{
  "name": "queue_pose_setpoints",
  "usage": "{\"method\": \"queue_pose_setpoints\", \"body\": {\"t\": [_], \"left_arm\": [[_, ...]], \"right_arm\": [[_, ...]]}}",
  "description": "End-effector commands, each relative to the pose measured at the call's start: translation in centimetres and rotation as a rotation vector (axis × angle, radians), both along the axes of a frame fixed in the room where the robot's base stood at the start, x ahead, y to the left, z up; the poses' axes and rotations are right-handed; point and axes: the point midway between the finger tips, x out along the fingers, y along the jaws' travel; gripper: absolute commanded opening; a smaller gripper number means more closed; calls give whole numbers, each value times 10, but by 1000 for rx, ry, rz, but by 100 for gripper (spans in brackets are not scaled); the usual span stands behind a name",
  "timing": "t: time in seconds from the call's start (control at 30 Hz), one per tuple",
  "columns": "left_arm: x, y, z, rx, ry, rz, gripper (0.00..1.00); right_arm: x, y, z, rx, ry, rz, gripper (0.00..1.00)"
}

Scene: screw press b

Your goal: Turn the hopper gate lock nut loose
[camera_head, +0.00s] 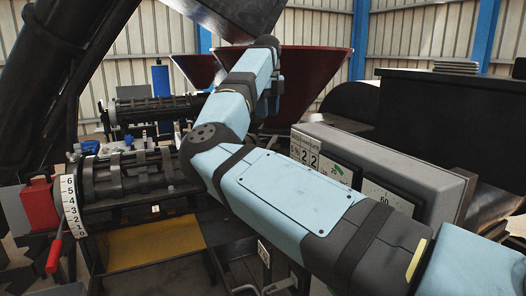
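A dark red hopper (318,75) stands behind my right arm, with its lower part partly covered by the arm. The gate and its lock nut cannot be made out; my arm covers much of that area. My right arm reaches in from the lower right, bends at the elbow and rises toward the hopper. My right gripper (271,103) seems to point down in front of the hopper's left side. It is small and dark, so I cannot tell whether its fingers are open or touching anything. My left gripper is not in view.
A slotted press barrel (128,178) lies at the left, by a numbered scale (70,205) and a red lever (56,252). A red can (40,206) stands beside it. A yellow tray (155,245) is below. A grey gauge box (425,170) is at the right.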

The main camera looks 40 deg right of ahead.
Motion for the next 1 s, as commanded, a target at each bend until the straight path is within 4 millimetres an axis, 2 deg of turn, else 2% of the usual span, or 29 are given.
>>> {"method": "queue_pose_setpoints", "body": {"t": [0.4, 0.53, 0.7, 1.0], "left_arm": [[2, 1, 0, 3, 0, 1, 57], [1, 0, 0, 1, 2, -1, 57], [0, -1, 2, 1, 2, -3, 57], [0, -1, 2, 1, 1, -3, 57]], "right_arm": [[-1, 0, -85, 0, 3, 0, 39], [0, 0, -107, 0, 1, 1, 39], [0, 0, -124, 1, -1, 1, 39], [0, 0, -129, 1, -3, 2, 39]]}}
